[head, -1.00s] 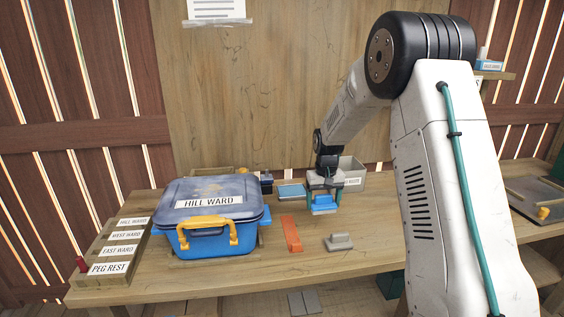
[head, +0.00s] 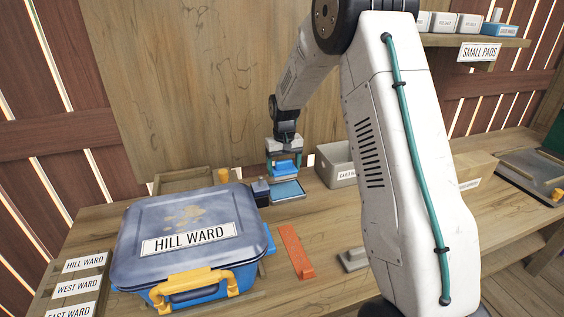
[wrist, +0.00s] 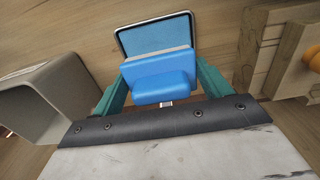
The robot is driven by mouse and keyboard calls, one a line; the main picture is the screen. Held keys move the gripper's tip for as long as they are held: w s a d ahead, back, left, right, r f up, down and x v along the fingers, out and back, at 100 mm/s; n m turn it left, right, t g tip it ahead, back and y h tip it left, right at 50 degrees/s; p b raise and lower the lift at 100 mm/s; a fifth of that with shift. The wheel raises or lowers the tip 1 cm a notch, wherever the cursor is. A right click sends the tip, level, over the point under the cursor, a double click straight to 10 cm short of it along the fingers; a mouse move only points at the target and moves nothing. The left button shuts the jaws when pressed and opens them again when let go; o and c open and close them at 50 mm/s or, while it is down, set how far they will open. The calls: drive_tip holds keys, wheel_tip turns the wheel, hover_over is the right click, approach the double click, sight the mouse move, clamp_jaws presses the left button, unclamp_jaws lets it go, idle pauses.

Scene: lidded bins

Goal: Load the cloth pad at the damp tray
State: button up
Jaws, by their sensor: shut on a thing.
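My gripper (head: 284,174) is shut on the cloth pad (head: 287,168), a blue block with a raised blue grip. In the wrist view the pad (wrist: 160,66) sits between the teal fingers, with a pale layer along its far edge. The damp tray (head: 289,190), small and dark-rimmed with a blue inside, lies on the bench by the pad. In the wrist view the tray (wrist: 122,37) shows just beyond and partly behind the pad. The pad appears above the tray; I cannot tell whether they touch. The pad's underside is hidden.
A blue bin labelled HILL WARD (head: 190,240), lid shut, stands at front left. A grey open box (head: 338,165) is right of the tray. An orange bar (head: 296,252) and a grey handled block (head: 353,259) lie on the bench. A wooden holder (head: 190,180) stands behind the bin.

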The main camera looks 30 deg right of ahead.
hover_over(285, 190)
drive_tip(key=shift+w+f, duration=0.15)
drive_tip(key=shift+f, duration=2.35)
drive_tip(key=shift+f, duration=0.6)
drive_tip(key=shift+r, duration=3.55)
